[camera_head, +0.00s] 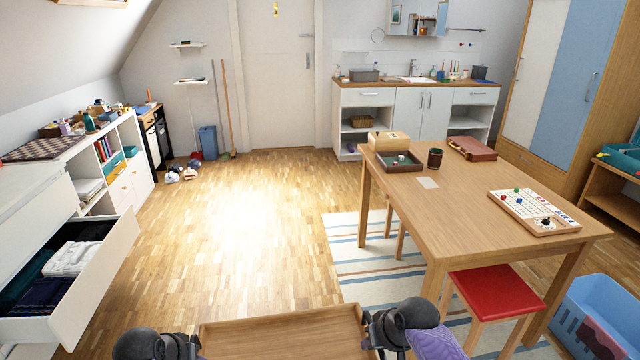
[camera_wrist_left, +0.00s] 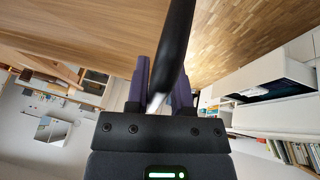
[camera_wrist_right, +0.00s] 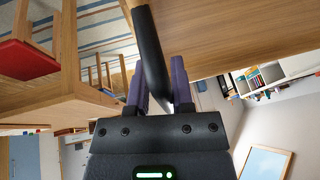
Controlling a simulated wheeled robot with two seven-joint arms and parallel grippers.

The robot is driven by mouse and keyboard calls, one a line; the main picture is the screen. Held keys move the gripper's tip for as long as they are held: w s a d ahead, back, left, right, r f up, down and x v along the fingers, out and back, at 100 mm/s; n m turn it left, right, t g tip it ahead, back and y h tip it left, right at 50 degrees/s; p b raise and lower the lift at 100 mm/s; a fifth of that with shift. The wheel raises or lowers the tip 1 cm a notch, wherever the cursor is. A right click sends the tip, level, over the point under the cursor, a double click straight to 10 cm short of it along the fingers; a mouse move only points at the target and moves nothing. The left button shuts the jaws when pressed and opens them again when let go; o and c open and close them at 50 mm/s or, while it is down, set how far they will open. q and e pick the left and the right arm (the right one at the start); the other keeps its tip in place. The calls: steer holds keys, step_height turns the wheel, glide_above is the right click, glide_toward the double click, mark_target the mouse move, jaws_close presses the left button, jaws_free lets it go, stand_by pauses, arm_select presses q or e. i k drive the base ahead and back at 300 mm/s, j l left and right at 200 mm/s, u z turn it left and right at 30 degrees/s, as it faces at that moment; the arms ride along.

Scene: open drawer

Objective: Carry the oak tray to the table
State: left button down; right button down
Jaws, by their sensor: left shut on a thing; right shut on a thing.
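The oak tray (camera_head: 285,332) is at the bottom middle of the head view, in front of my body; its near part is cut off. My left gripper (camera_head: 197,343) is at its left end and my right gripper (camera_head: 370,335) at its right end. The left wrist view shows a black handle (camera_wrist_left: 177,45) between the purple fingers, beside the tray wood (camera_wrist_left: 100,25). The right wrist view shows another black handle (camera_wrist_right: 148,45) between the fingers, beside the tray (camera_wrist_right: 220,30). The wooden table (camera_head: 455,205) stands ahead to the right, apart from the tray.
On the table are a dark green tray (camera_head: 400,168), a cup (camera_head: 435,158), a brown case (camera_head: 472,149) and a game board (camera_head: 533,211). A red stool (camera_head: 497,291) and blue crate (camera_head: 600,310) stand right. An open drawer (camera_head: 95,285) juts out left. Floor ahead is clear.

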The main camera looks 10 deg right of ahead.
mark_target(448, 206)
steer(key=i+z, duration=0.1)
steer(key=i, duration=0.85)
steer(key=i+j+z, duration=0.1)
steer(key=i, duration=0.85)
steer(key=i+l+z, duration=0.1)
steer(key=i+z, duration=0.7)
steer(key=i+j+z, duration=0.25)
steer(key=i+z, duration=0.15)
steer(key=i+j+z, duration=0.4)
steer(key=i+z, duration=0.1)
steer(key=z, duration=1.2)
steer(key=i+l, duration=0.05)
